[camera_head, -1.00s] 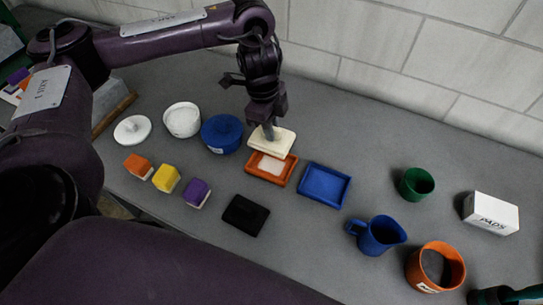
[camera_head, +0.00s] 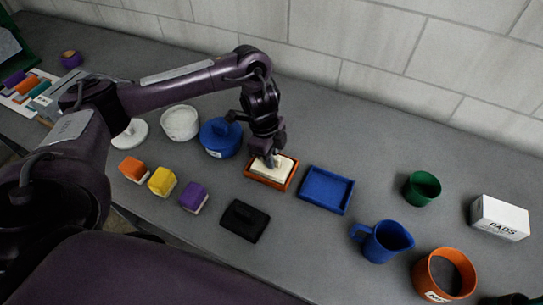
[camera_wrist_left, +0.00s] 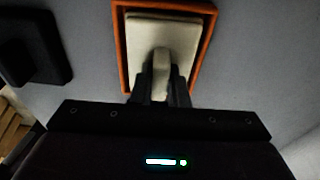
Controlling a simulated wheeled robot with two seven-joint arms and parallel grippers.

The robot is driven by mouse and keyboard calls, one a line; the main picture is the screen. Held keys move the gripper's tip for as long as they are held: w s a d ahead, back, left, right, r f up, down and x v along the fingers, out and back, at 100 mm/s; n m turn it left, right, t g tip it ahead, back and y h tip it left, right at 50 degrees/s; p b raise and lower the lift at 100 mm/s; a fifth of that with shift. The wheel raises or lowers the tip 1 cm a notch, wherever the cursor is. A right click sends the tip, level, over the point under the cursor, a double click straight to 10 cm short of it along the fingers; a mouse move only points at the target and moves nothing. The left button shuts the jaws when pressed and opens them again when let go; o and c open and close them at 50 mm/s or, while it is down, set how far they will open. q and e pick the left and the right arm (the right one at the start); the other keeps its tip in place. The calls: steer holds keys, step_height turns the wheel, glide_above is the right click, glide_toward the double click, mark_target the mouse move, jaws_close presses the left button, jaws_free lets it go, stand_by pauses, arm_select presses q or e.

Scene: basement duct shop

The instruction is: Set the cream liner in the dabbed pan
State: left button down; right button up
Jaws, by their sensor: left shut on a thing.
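The cream liner (camera_head: 281,168) is a flat block with a raised grip, and it lies inside the rim of the orange pan (camera_head: 252,174). My left gripper (camera_head: 271,160) is shut on the liner's grip from above. In the left wrist view the liner (camera_wrist_left: 185,35) fills most of the orange pan (camera_wrist_left: 121,38), with the rim showing around it, and the fingers (camera_wrist_left: 161,80) hold the grip. The liner covers the white dab in the pan. My right gripper is not clearly seen; only a dark part shows at the bottom right edge.
A blue pan (camera_head: 327,189) stands close to the right of the orange pan. A blue lidded pot (camera_head: 221,138) is close on the left. A black block (camera_head: 244,220) lies in front. A blue jug (camera_head: 383,241), green cup (camera_head: 422,188) and white box (camera_head: 499,218) stand to the right.

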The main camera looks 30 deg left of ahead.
arm_select(q)
steer(key=shift+f, duration=0.1)
steer(key=c, duration=1.4)
jaws_free()
step_height(320, 180, up, 12)
steer(key=a+p, duration=0.1)
steer(key=p, duration=0.2)
steer(key=shift+a, duration=0.35)
steer(key=shift+s, duration=0.1)
